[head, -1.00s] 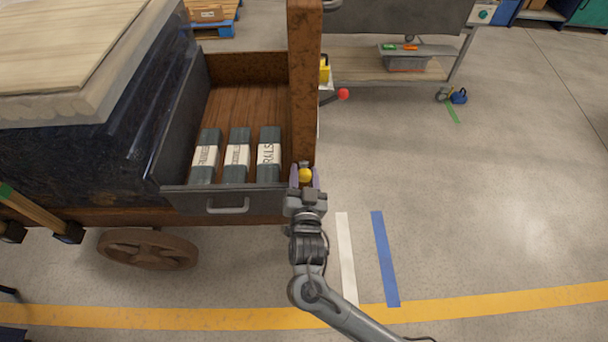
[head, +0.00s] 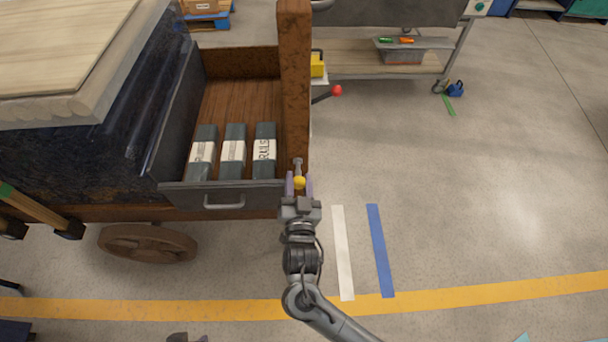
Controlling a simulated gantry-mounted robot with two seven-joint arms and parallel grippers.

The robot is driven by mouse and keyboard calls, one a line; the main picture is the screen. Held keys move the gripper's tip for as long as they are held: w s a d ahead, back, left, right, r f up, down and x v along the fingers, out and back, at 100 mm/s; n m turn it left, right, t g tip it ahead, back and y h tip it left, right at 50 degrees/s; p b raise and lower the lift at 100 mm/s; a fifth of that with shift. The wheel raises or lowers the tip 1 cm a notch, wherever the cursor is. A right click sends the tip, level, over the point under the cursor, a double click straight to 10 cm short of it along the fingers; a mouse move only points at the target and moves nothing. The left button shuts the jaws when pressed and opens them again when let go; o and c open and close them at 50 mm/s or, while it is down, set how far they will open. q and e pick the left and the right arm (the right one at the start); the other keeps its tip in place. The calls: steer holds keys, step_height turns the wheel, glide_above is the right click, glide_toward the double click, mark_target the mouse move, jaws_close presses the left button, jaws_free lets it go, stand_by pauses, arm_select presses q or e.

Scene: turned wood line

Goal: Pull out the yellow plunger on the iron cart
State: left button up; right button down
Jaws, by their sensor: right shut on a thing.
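The iron cart (head: 222,196) stands at the left, with a rusty upright post (head: 295,80) at its right corner. The yellow plunger (head: 299,183) is a round knob at the foot of this post. A short grey shaft shows between knob and post. My right gripper (head: 299,185) is shut on the knob, with a purple finger on either side of it. A small dark shape at the bottom edge may be part of my left gripper, but too little shows to tell.
Several grey labelled bars, one of them here (head: 233,152), lie in the cart's open bay. A red-tipped lever (head: 336,91) sticks out beyond the post. A steel bench (head: 375,66) stands behind. The floor at the right is mostly clear.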

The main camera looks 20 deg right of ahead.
steer(key=c, duration=1)
jaws_free()
steer(key=shift+f, duration=0.1)
steer(key=shift+c, duration=0.2)
steer(key=o, duration=0.3)
steer(key=shift+s+a, duration=0.1)
steer(key=shift+s, duration=0.2)
arm_select(q)
steer(key=shift+s+f, duration=0.1)
steer(key=shift+s, duration=0.2)
arm_select(e)
steer(key=shift+o, duration=0.2)
steer(key=shift+w, duration=0.1)
arm_select(q)
steer(key=shift+w+d, duration=0.1)
arm_select(e)
steer(key=shift+s+a+p, duration=0.1)
steer(key=shift+s+p, duration=0.25)
steer(key=shift+s, duration=0.1)
arm_select(q)
step_height(320, 180, up, 4)
steer(key=p, duration=0.3)
steer(key=shift+r+p, duration=0.25)
steer(key=shift+p, duration=0.1)
arm_select(e)
steer(key=v, duration=1)
arm_select(q)
steer(key=shift+r, duration=0.1)
